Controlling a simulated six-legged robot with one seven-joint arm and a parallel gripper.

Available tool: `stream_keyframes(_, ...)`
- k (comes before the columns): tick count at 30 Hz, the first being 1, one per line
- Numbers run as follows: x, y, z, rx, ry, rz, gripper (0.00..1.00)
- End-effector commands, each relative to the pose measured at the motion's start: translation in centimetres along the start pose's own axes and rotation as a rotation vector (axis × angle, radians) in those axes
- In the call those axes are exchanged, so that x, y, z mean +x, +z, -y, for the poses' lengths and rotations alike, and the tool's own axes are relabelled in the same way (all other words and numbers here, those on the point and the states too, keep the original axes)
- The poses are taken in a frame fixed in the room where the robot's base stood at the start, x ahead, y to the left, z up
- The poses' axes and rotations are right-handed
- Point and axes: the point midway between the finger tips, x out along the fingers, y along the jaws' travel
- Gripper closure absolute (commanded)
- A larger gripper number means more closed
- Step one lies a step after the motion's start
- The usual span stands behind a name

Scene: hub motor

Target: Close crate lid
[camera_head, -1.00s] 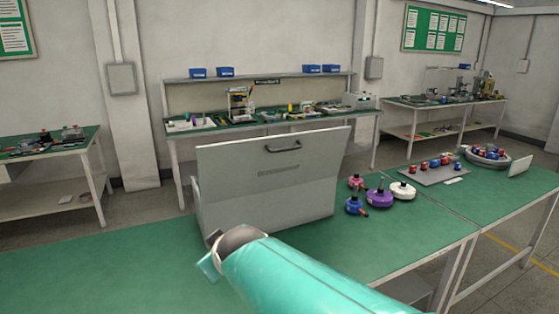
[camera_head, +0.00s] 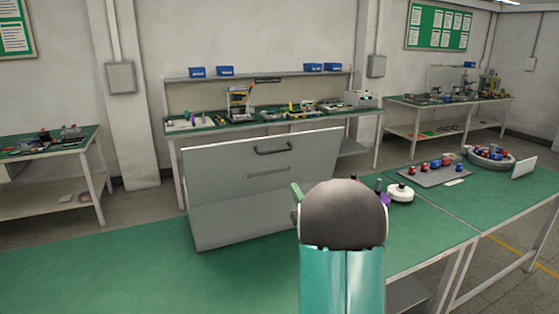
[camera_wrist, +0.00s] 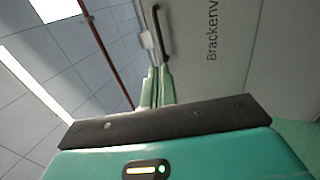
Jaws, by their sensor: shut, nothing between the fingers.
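The grey crate (camera_head: 204,228) stands on the green bench. Its broad grey lid panel (camera_head: 230,185) stands steeply upright facing me, with a dark bar handle (camera_head: 273,151) near the top edge and a faint label below. Much of the crate's right side is hidden behind my arm. In the wrist view my gripper (camera_wrist: 158,72) is shut and empty, its teal fingers pointing up along the panel (camera_wrist: 205,70). The handle (camera_wrist: 158,30) lies just beyond the fingertips; whether they touch the panel is unclear. Printed lettering shows at the right.
A white-topped hub part (camera_head: 400,193) and a purple part (camera_head: 384,198) stand right of my arm, partly hidden. Farther right are a grey board (camera_head: 434,175) with small parts and a round tray (camera_head: 508,163). The bench's left front is clear.

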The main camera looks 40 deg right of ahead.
Motion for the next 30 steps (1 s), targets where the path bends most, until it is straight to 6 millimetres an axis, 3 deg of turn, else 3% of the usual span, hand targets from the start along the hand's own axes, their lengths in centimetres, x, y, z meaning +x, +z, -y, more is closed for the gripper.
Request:
stream_keyframes(5, 2.3, 0.0, -0.1, 0.000, 0.004, -0.002, 1.00)
stream_keyframes(21, 12.3, 0.2, -0.1, 0.002, 0.002, -0.002, 1.00)
stream_keyframes(30, 13.8, 0.2, -0.1, 0.002, 0.000, -0.001, 1.00)
